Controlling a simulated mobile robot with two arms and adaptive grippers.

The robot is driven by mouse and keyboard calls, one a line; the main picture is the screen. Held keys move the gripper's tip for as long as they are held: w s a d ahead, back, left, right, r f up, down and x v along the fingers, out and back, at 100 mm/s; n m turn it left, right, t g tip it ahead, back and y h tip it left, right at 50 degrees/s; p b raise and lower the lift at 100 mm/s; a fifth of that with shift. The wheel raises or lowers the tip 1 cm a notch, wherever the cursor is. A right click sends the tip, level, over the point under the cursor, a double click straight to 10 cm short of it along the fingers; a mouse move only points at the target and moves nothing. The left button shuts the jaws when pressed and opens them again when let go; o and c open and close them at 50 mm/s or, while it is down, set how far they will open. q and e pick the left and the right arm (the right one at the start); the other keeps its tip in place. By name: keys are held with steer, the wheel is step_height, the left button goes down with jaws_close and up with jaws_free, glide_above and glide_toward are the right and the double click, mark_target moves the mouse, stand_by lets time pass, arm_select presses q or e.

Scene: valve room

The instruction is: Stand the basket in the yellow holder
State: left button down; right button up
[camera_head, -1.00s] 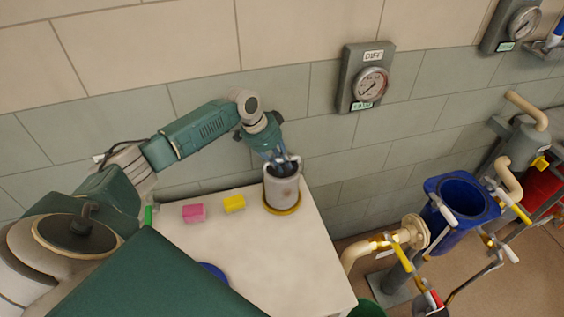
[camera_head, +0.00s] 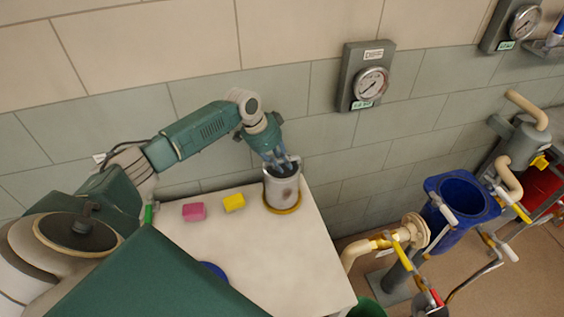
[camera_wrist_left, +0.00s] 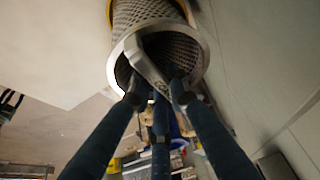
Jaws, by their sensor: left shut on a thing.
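The basket (camera_head: 282,190) is a grey metal cylinder, roughly upright at the back right corner of the white table. In the left wrist view its mesh wall (camera_wrist_left: 146,12), open rim and a flat bar across its mouth show. The yellow holder (camera_head: 285,210) is a ring on the table, around the basket's lower end. Whether the basket rests on the bottom is hidden. My left gripper (camera_head: 280,164) comes down from above, with its fingers (camera_wrist_left: 160,98) shut on the basket at the bar in its mouth.
A pink block (camera_head: 194,211) and a yellow block (camera_head: 234,203) lie on the white table (camera_head: 260,255), left of the holder. A blue round thing (camera_head: 213,271) is partly hidden nearer me. The tiled wall stands close behind. Pipes and a blue bin (camera_head: 461,201) are to the right.

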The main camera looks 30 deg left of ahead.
stand_by(0.4)
arm_select(q)
steer(key=c, duration=1.7)
jaws_free()
steer(key=shift+r, duration=0.1)
steer(key=shift+o, duration=0.9)
steer(key=shift+s, duration=0.1)
steer(key=o, duration=0.3)
steer(key=shift+o, duration=0.2)
step_height(320, 180, up, 7)
steer(key=p, duration=0.6)
steer(key=shift+p, duration=0.35)
